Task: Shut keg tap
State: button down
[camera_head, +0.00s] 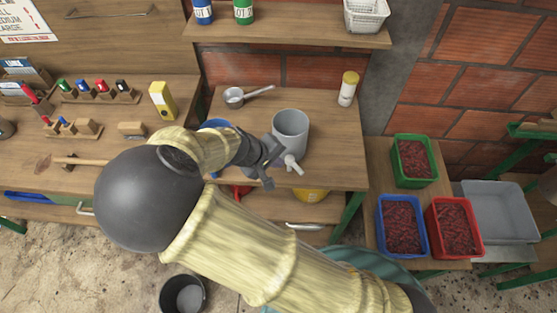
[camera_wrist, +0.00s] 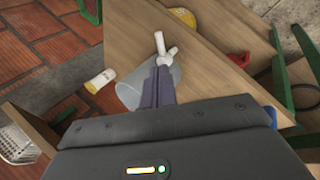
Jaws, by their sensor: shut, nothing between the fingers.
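The keg (camera_head: 291,128) is a grey cylinder, open at the top, standing on the wooden table. Its white tap (camera_head: 292,163) sticks out low on the front side. The tap also shows in the wrist view (camera_wrist: 161,45), just beyond my fingertips, with the grey keg (camera_wrist: 150,85) behind the fingers. My gripper (camera_head: 273,168) is left of the tap, close to the keg wall. Its fingers (camera_wrist: 163,68) are together with nothing between them. I cannot tell whether the fingertips touch the tap.
A metal pan (camera_head: 235,97) and a yellow-capped shaker (camera_head: 348,89) stand behind the keg. A blue container (camera_head: 216,124) is partly hidden by my arm. Crates of red berries (camera_head: 403,226) are at the right. A dark bucket (camera_head: 183,294) is on the floor.

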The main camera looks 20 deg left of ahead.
aim_at(298, 169)
jog(key=p+x, duration=0.1)
jog(key=x, duration=1)
jog(key=shift+d+f+p, duration=0.1)
jog(key=shift+f+p, duration=0.05)
jog(key=shift+p, duration=0.2)
jog(key=shift+w+d, duration=0.1)
jog(key=shift+w, duration=0.05)
